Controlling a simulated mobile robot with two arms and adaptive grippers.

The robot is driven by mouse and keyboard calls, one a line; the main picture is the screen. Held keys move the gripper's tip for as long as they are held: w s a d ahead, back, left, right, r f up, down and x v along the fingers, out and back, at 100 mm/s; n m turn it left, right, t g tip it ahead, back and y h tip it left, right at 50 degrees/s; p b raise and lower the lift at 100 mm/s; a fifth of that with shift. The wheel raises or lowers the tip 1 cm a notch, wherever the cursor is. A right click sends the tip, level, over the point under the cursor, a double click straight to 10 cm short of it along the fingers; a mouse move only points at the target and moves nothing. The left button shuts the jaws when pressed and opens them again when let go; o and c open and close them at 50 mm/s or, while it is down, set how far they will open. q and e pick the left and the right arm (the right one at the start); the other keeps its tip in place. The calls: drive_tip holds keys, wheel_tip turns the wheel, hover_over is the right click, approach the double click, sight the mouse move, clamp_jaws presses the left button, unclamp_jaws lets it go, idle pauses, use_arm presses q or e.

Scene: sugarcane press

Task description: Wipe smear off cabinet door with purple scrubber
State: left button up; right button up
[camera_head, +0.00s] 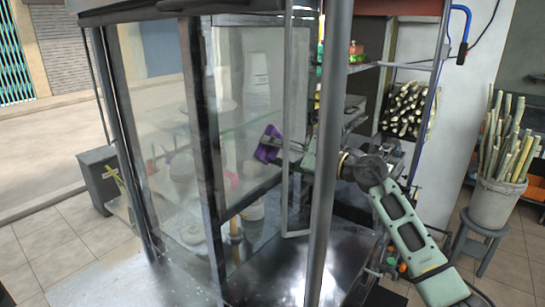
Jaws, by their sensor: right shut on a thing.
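My right arm comes in from the lower right. Its gripper (282,147) is shut on the purple scrubber (267,143) and holds it up at the glass cabinet. The scrubber is tilted and lies in front of the cabinet's glass pane; I cannot tell whether it touches the glass. The cabinet door (296,120) is a narrow metal frame with glass, seen at a steep angle beside a grey post. The glass looks cloudy, and I cannot make out a distinct smear. The post and door frame hide part of my right gripper and wrist. My left gripper is not in view.
A grey post (328,180) stands close in front of my right arm. Shelves with cut sugarcane (404,108) are behind it. A bucket of cane (497,203) stands on a stool at the right. A grey bin (98,178) stands left. Tiled floor is open at lower left.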

drive_tip(key=shift+w+d+b, duration=0.65)
drive_tip(key=shift+w+b, duration=0.3)
drive_tip(key=shift+b, duration=0.05)
drive_tip(key=w+d+b, duration=0.1)
drive_tip(key=w, duration=0.1)
drive_tip(key=w+d+b, duration=0.1)
drive_tip(key=w+d, duration=0.1)
drive_tip(key=shift+w+d+r+b, duration=0.2)
drive_tip(key=shift+w+b, duration=0.1)
drive_tip(key=shift+w, duration=0.1)
drive_tip(key=shift+d+f, duration=0.1)
drive_tip(key=shift+v, duration=2.9)
drive_tip(key=shift+v, duration=1.55)
